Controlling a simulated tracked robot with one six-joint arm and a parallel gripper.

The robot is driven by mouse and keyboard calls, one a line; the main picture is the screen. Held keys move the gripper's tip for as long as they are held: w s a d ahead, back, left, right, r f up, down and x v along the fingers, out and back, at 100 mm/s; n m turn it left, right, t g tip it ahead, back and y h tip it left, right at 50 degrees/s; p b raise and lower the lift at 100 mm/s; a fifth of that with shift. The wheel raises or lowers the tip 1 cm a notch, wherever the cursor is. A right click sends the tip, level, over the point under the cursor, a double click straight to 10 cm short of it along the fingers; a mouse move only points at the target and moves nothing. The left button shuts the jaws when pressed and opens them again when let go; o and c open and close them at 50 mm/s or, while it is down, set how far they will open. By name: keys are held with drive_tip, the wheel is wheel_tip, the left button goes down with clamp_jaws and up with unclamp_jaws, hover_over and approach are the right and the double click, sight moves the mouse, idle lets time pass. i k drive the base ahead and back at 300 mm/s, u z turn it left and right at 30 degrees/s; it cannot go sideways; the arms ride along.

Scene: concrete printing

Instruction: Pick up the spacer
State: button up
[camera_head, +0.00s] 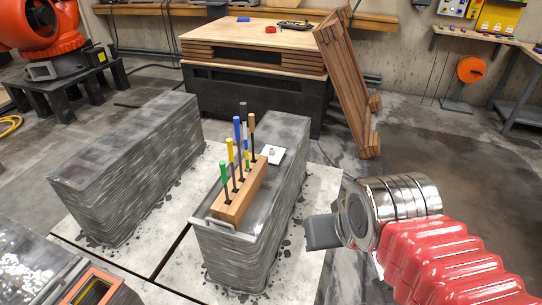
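A small white square plate with a little grey piece on it (272,154) lies on top of the right printed concrete block (262,240). It looks most like the spacer, but it is too small to be sure. My gripper (322,232) is at the lower right, a dark blunt end pointing left from my silver wrist and red-sleeved arm. It is to the right of the block, apart from the plate in the picture. Its fingers cannot be made out, so I cannot tell whether it is open or shut, and I see nothing held.
A wooden holder (238,198) with several upright coloured-handled tools stands on the same block, left of the plate. A second concrete block (130,165) stands to the left. Behind are a wood-topped bench (255,38) and leaning planks (345,85). Floor at right is mostly clear.

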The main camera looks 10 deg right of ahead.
sight(276, 154)
drive_tip(key=k, duration=0.5)
drive_tip(key=z, duration=1.65)
drive_tip(key=i, duration=2.2)
